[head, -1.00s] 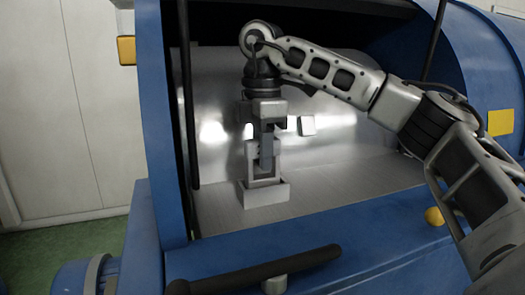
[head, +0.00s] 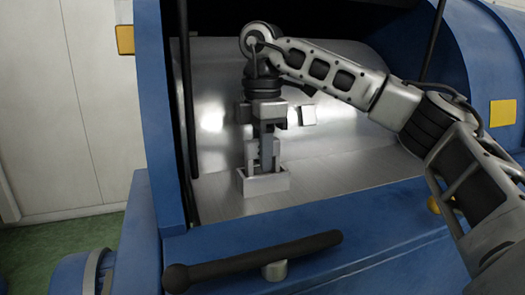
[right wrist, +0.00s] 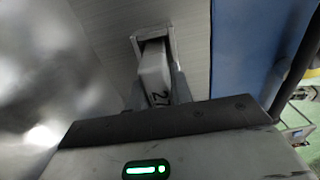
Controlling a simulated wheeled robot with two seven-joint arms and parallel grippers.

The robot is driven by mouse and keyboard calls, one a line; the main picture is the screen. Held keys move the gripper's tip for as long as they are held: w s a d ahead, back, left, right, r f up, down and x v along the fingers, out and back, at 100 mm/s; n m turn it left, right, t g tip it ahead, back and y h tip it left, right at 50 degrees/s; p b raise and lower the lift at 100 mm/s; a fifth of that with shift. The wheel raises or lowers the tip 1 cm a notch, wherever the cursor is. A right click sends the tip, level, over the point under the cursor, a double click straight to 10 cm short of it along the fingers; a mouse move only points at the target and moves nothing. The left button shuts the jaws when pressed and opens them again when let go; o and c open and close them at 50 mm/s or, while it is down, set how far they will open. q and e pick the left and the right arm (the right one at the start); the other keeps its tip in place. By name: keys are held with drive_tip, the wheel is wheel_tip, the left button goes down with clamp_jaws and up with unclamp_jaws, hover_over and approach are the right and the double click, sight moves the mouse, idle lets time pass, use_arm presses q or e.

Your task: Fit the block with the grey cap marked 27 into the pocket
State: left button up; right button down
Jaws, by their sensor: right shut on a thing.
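My right gripper (head: 264,150) points down, shut on the block. In the right wrist view the block (right wrist: 153,66) is pale, with a dark 27 on its near end between the fingers. The pocket (head: 264,187) is a square, open-topped metal frame on the metal floor of the machine; its rim (right wrist: 173,42) also shows in the wrist view. The block's far end is at the pocket opening and appears to be within the rim, with a dark gap along one side. How deep it sits is hidden. My left gripper is not in view.
The bay has a curved shiny metal back and blue housing (head: 350,232) around it. A dark bar handle (head: 230,262) crosses in front. A small pale square (head: 308,115) shows behind the gripper. Bare metal floor (head: 335,180) lies right of the pocket.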

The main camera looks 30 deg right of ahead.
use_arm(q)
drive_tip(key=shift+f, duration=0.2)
use_arm(e)
drive_tip(key=shift+f, duration=0.25)
drive_tip(key=c, duration=1.2)
unclamp_jaws()
drive_tip(key=shift+o, duration=0.2)
use_arm(q)
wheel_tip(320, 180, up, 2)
drive_tip(key=p, duration=0.3)
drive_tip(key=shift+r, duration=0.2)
use_arm(e)
wheel_tip(320, 180, up, 16)
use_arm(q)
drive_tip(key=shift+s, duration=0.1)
use_arm(e)
drive_tip(key=shift+s, duration=0.1)
